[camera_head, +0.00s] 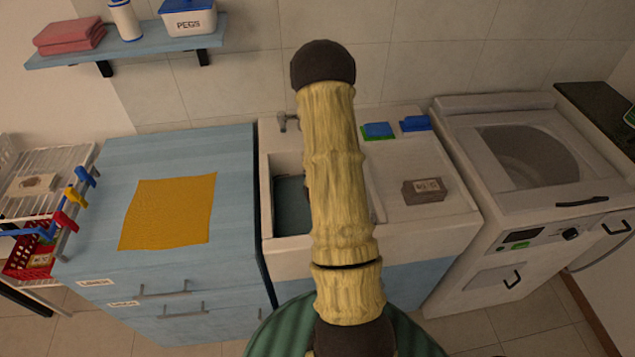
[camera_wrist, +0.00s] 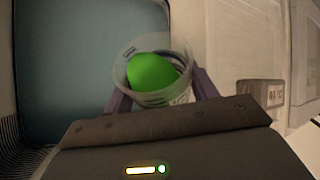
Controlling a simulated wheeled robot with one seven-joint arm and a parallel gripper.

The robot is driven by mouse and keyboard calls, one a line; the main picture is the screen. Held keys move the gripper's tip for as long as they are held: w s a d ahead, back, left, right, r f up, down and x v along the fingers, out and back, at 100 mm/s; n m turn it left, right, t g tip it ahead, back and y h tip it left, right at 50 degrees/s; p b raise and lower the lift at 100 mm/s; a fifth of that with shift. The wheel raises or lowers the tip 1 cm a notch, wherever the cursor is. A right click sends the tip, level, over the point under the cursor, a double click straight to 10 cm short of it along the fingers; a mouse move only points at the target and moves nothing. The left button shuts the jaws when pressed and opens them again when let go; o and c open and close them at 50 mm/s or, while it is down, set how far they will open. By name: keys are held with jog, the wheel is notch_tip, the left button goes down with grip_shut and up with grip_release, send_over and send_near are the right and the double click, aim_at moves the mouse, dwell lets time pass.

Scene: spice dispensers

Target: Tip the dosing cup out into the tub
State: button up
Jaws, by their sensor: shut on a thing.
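My gripper (camera_wrist: 161,92) is shut on a clear dosing cup (camera_wrist: 126,72), its purple fingers on either side of it. Bright green contents (camera_wrist: 153,71) show inside the cup, and printed marks show on its wall. The tub is the white sink (camera_head: 284,258) in the head view, with blue-grey water (camera_head: 291,210) in its basin. In the wrist view the water (camera_wrist: 90,50) lies at the left, and the cup overlaps the basin's right edge. I cannot tell the cup's height or exact tilt. My arm hides the gripper and cup in the head view.
On the sink's right ledge sit a brownish block (camera_head: 424,191) and blue and green items (camera_head: 378,131). A tap (camera_head: 287,122) stands at the back left. A blue cabinet with a yellow cloth (camera_head: 168,211) is left, a washing machine (camera_head: 525,200) right.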

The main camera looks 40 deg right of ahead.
jog(key=shift+r+g+p, duration=0.3)
jog(key=shift+r+p, duration=0.05)
jog(key=shift+p, duration=1.1)
jog(key=shift+w+n+p, duration=0.1)
jog(key=shift+n+p, duration=0.2)
jog(key=shift+p, duration=0.05)
jog(key=shift+d+r+g+h+p, duration=0.1)
jog(key=shift+r+g+h+p, duration=0.2)
jog(key=shift+g+p, duration=0.8)
